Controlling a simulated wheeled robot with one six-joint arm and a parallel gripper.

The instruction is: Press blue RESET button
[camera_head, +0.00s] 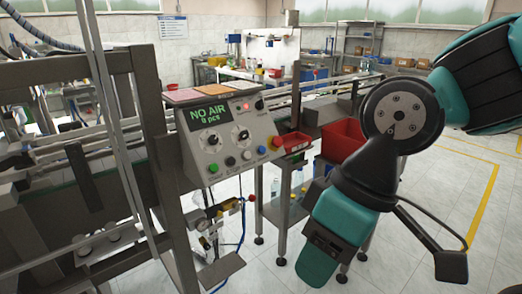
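The grey control box (235,122) stands left of centre, with a sloped front panel. The blue button (262,149) sits in the lower row of the panel, between a white button (246,155) and a red button (277,142). It is uncovered, and nothing touches it. A green display (210,114) on the panel reads "NO AIR" and "0 pcs". My teal and black arm fills the right side, apart from the panel. I cannot make out the fingers of my gripper in this view.
A green button (213,168) and a black one lie left in the same row, below two knobs. A small red bin (293,142) stands right beside the box, and a larger red bin (342,139) farther right. Air fittings (228,205) hang below. Metal framing stands left.

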